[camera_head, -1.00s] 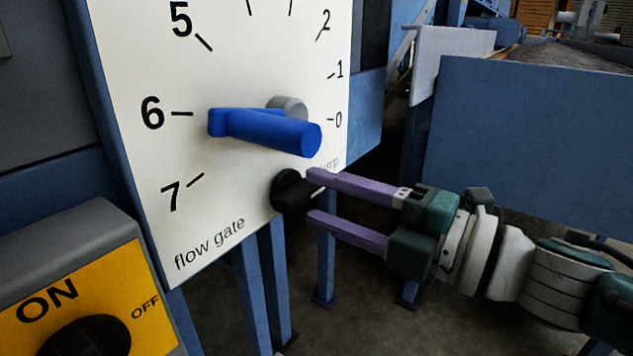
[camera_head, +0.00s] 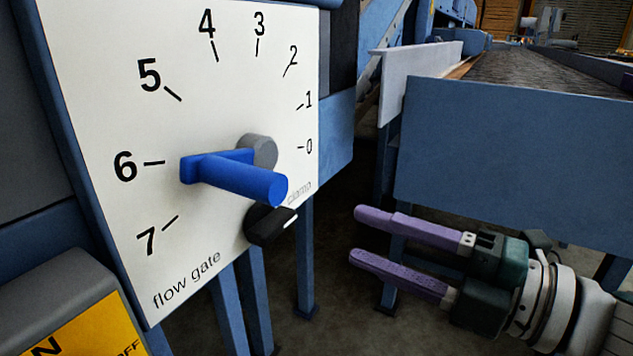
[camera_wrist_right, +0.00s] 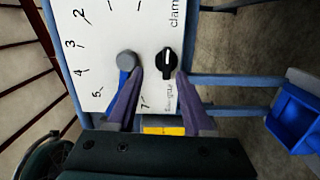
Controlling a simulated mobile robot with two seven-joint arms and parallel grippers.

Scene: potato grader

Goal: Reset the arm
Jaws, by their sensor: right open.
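My right gripper (camera_head: 358,235) has two purple fingers, apart with nothing between them. It is in front of the panel's right side, clear of the black clamp knob (camera_head: 270,225), which has a white mark. The blue lever (camera_head: 240,178) on a grey hub points toward 6 on the white flow gate dial (camera_head: 95,80). In the right wrist view, the knob (camera_wrist_right: 166,62) shows between the open fingers (camera_wrist_right: 158,76), beyond them, and the lever (camera_wrist_right: 124,84) is partly hidden behind the left finger. My left gripper is not in view.
A yellow ON/OFF switch box (camera_head: 85,325) is at the lower left. A blue conveyor side panel (camera_head: 510,150) stands behind the right gripper. Blue legs (camera_head: 305,260) hold the dial panel. A blue crate (camera_wrist_right: 297,115) shows at right in the wrist view.

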